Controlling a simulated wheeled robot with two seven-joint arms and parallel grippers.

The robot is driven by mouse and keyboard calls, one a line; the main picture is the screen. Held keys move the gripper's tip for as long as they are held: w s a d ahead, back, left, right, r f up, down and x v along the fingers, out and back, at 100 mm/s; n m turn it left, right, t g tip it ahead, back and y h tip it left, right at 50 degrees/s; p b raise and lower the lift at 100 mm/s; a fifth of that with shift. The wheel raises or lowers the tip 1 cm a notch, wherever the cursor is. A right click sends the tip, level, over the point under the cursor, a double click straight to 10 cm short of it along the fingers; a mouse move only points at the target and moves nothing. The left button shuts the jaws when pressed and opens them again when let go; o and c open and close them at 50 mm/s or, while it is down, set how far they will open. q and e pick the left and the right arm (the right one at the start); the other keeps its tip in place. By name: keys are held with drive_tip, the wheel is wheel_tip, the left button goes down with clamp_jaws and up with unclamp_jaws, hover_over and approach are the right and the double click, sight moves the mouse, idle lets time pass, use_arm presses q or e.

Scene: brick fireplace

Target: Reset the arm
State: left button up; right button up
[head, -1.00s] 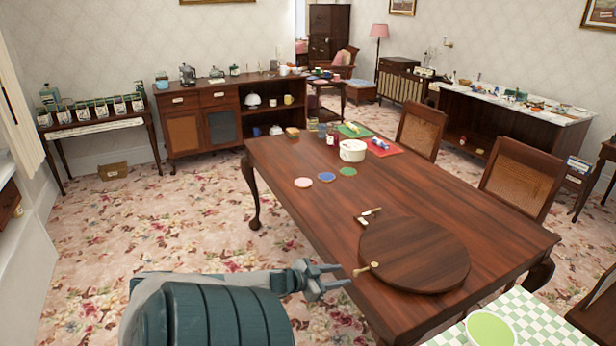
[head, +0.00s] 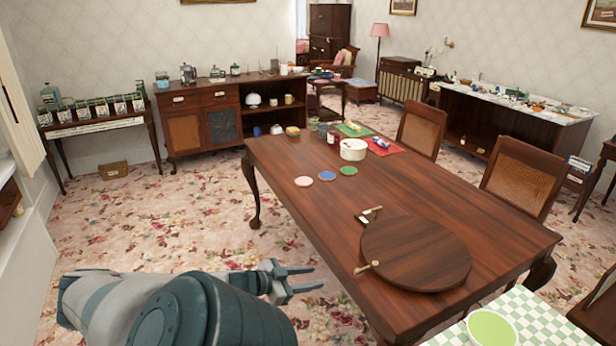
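My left gripper (head: 304,279) is low in the head view, over the carpet just left of the dining table (head: 300,220). Its two fingers point right and stand apart, with nothing between them. It is clear of the table's left edge. My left arm comes in from the bottom left. My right gripper is not in view.
On the table are a round wooden board (head: 416,253), a white pot (head: 353,149), several coasters (head: 327,176) and coloured mats. A green plate (head: 491,328) lies on a checked cloth at bottom right. The carpet (head: 150,235) on the left is clear.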

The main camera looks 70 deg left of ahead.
use_arm(q)
drive_tip(key=shift+s+r, duration=0.15)
drive_tip(key=shift+s, duration=0.05)
idle(0.4)
drive_tip(key=s+d+f+n+g+y+b, duration=0.1)
drive_tip(key=s+d+f+g, duration=0.15)
drive_tip(key=s+f, duration=0.65)
drive_tip(key=s+d+f+g, duration=0.2)
drive_tip(key=s+d+f, duration=0.15)
drive_tip(key=f, duration=1.15)
drive_tip(key=s+d+f+n+g+y+b, duration=0.15)
drive_tip(key=s+d+f, duration=0.35)
drive_tip(key=f, duration=0.6)
drive_tip(key=s+d+f+m+g+h, duration=0.1)
drive_tip(key=s+d+f+g, duration=0.1)
drive_tip(key=d+f, duration=0.4)
drive_tip(key=s+d+f+m+g+h, duration=0.1)
drive_tip(key=s+d+f, duration=0.3)
drive_tip(key=d, duration=1.1)
drive_tip(key=s+d+f+m+g+h, duration=0.2)
drive_tip(key=s+d+f+g, duration=0.1)
drive_tip(key=d+f, duration=0.6)
drive_tip(key=shift+s+d, duration=0.55)
drive_tip(key=shift+d, duration=0.65)
